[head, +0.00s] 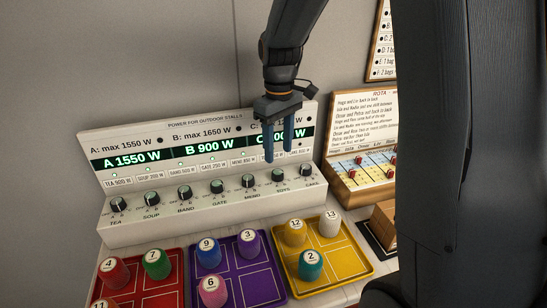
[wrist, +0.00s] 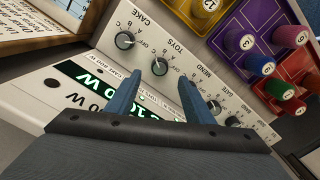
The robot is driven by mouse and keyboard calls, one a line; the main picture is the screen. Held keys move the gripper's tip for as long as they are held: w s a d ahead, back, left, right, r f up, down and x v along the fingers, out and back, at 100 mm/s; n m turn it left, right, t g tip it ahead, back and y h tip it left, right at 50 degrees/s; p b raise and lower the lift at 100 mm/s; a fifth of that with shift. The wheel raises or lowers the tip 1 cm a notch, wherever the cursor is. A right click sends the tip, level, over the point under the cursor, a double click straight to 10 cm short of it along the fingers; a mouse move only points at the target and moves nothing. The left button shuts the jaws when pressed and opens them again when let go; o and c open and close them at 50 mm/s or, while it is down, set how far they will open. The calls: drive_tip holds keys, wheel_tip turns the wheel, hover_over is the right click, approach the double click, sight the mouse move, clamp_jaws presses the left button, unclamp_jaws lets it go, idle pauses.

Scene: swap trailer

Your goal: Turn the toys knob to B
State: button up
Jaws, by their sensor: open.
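The toys knob (head: 278,175) is a small dark round knob with a pale pointer mark, second from the right in the row on the white power panel (head: 125,236). It also shows in the wrist view (wrist: 160,67), under the printed word TOYS; I cannot read its setting surely. My gripper (head: 278,154) points down with its two blue fingers apart and empty, just above the toys knob. In the wrist view my gripper (wrist: 163,84) has the knob just beyond the gap between its fingertips, apparently apart from them.
The mend knob (head: 248,180) and cake knob (head: 310,170) stand close on either side. The display reads A 1550 W and B 900 W; C is partly hidden by my fingers. Red (head: 164,298), purple (head: 239,291) and yellow (head: 309,282) trays with numbered pegs lie in front.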

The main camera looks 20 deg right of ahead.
sight(278, 172)
drive_tip(key=shift+w+f, duration=0.15)
drive_tip(key=shift+f, duration=0.2)
drive_tip(key=shift+f+p, duration=0.8)
drive_tip(key=shift+f, duration=2.65)
drive_tip(key=c, duration=1)
drive_tip(key=shift+c, duration=0.2)
drive_tip(key=shift+m, duration=0.3)
drive_tip(key=m+p, duration=0.1)
drive_tip(key=m, duration=0.2)
drive_tip(key=shift+m+p, duration=0.45)
drive_tip(key=shift+m, duration=1.55)
